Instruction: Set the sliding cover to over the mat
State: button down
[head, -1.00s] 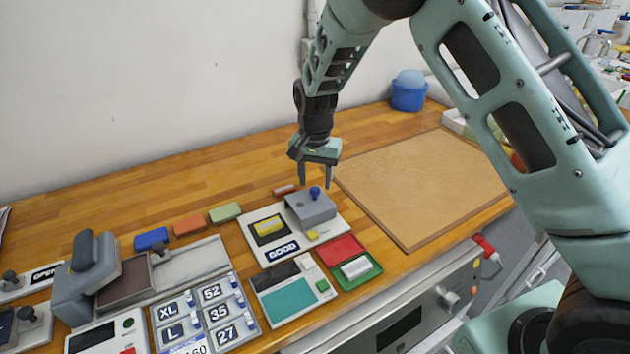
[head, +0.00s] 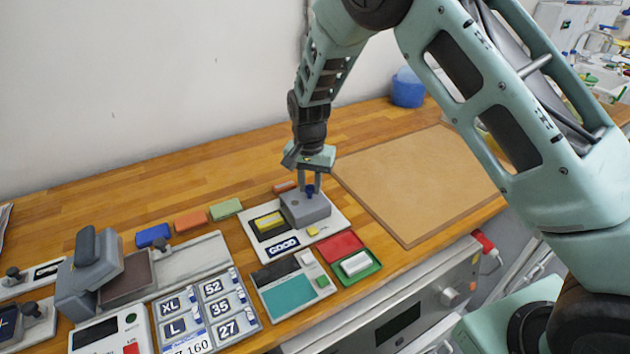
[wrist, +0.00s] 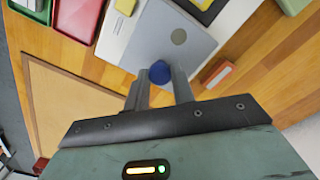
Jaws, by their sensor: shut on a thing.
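The grey sliding cover (head: 308,212) sits at the right end of a white plate and has a blue knob (head: 310,190) on top. My gripper (head: 311,186) is shut on the blue knob, pointing down from above. The wrist view shows the knob (wrist: 159,70) between the two fingers and the grey cover (wrist: 165,40) beyond it.
A plate marked GOOD (head: 284,245) lies in front of the mat. A red and green box (head: 362,273) and a teal-panelled device (head: 290,291) stand nearer the front. Green (head: 226,209) and orange (head: 190,221) blocks lie behind left. A large brown board (head: 410,185) is at right.

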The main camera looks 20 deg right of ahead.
jog(key=a, duration=0.3)
jog(key=s+a, duration=0.1)
jog(key=a, duration=0.3)
jog(key=s+a, duration=0.1)
jog(key=a, duration=0.2)
jog(key=shift+a, duration=0.2)
jog(key=c, duration=1.2)
grip_release()
jog(key=shift+a, duration=0.1)
jog(key=shift+o, duration=0.2)
jog(key=shift+r, duration=0.3)
notch_tip(320, 180, up, 17)
jog(key=b, duration=0.3)
jog(key=shift+s, duration=0.1)
